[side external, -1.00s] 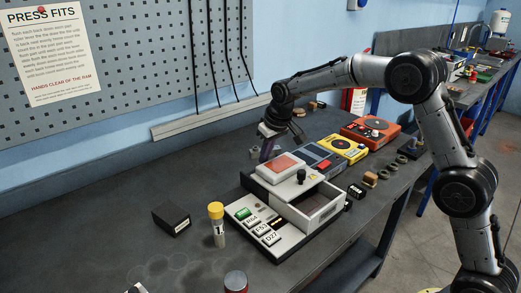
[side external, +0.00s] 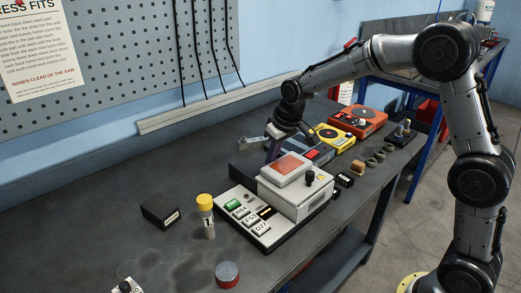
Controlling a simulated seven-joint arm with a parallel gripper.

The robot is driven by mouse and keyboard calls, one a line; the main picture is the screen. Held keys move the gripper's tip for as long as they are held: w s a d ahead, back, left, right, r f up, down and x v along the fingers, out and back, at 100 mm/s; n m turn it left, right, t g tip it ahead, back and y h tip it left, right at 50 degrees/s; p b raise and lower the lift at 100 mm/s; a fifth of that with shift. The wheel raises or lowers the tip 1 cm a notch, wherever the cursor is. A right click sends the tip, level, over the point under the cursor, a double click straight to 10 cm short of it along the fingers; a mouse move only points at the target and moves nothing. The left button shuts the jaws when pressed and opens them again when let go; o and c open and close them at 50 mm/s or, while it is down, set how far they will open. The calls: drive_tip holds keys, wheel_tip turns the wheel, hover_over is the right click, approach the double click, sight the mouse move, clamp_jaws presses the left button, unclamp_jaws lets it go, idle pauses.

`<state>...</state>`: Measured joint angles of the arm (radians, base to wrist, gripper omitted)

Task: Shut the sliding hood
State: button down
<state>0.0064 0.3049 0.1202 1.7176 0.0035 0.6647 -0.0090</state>
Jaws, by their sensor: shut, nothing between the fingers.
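The sliding hood (side external: 289,168), pale with a red-orange window and a black knob (side external: 310,177), sits on top of the white instrument (side external: 310,203) on the bench. It covers the chamber, and no opening shows on the near side. A dark upright panel (side external: 243,172) stands bare at the left behind it. My gripper (side external: 273,154) is shut and empty, pointing down just behind the hood's far left edge. Its tips are partly hidden by the hood, so I cannot tell whether they touch it.
A keyed panel (side external: 262,233) fronts the instrument. A yellow-capped tube (side external: 206,217), black box (side external: 161,211) and red-sided round tin (side external: 227,274) stand left and in front. Grey (side external: 308,149), yellow (side external: 335,138) and orange (side external: 357,121) devices stand behind. Bare bench lies between the front objects.

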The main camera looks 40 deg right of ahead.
drive_tip(key=shift+s, duration=0.7)
drive_tip(key=shift+s+f, duration=0.1)
drive_tip(key=shift+s, duration=0.05)
drive_tip(key=shift+f, duration=0.1)
drive_tip(key=w+r, duration=0.2)
drive_tip(key=w, duration=0.3)
drive_tip(key=s+r+t, duration=0.1)
drive_tip(key=s+r, duration=0.2)
drive_tip(key=r, duration=0.4)
drive_tip(key=s+r, duration=0.4)
drive_tip(key=r, duration=0.3)
drive_tip(key=s+r+t, duration=0.1)
drive_tip(key=s+r, duration=0.2)
drive_tip(key=s, duration=0.7)
drive_tip(key=s+f, duration=0.5)
drive_tip(key=s, duration=0.4)
drive_tip(key=s+f, duration=0.5)
drive_tip(key=s, duration=0.5)
drive_tip(key=shift+a+f, duration=0.15)
drive_tip(key=shift+f, duration=0.15)
